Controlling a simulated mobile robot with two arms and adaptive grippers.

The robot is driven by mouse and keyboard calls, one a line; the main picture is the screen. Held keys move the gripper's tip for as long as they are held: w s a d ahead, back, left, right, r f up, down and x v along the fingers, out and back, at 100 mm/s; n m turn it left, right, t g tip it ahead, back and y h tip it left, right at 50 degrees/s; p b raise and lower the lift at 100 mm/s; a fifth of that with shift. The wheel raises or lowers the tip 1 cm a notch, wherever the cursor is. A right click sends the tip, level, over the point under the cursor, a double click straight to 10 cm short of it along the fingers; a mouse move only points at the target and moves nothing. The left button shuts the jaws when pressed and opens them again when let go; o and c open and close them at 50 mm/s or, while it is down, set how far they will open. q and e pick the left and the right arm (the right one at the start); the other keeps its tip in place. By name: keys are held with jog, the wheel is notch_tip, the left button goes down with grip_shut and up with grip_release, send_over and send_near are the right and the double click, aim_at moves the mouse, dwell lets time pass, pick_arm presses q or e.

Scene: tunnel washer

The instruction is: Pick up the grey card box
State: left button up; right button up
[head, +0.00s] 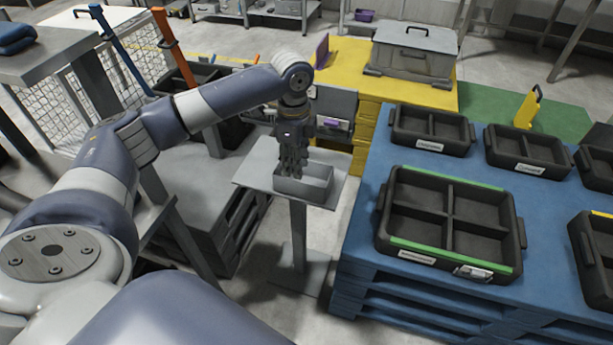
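The grey card box (315,188) is a small open-topped box standing on a small grey pedestal table (258,173) in the middle of the head view. My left gripper (292,172) points down at the box's left end, with its fingers in front of or over that end. The fingers cover part of the box's left side. Whether they touch the wall or are apart on it is too small to tell. My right gripper does not show.
Right of the pedestal stands a blue pallet (357,262) bearing several black divided trays, the nearest a four-compartment tray (447,222) with green strips. Behind are a yellow pallet (345,62) with a grey lidded case (412,50). A grey platform (190,190) lies left.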

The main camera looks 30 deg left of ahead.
aim_at(298, 183)
pick_arm(q)
notch_tip(298, 183, down, 4)
jog(key=shift+d+r, duration=0.1)
jog(key=shift+r, duration=0.1)
notch_tip(298, 183, down, 4)
jog(key=shift+w+d+f+p, duration=0.1)
jog(key=shift+w+d+p, duration=0.05)
jog(key=shift+p, duration=0.15)
jog(key=shift+f, duration=0.1)
jog(key=c, duration=0.5)
grip_shut()
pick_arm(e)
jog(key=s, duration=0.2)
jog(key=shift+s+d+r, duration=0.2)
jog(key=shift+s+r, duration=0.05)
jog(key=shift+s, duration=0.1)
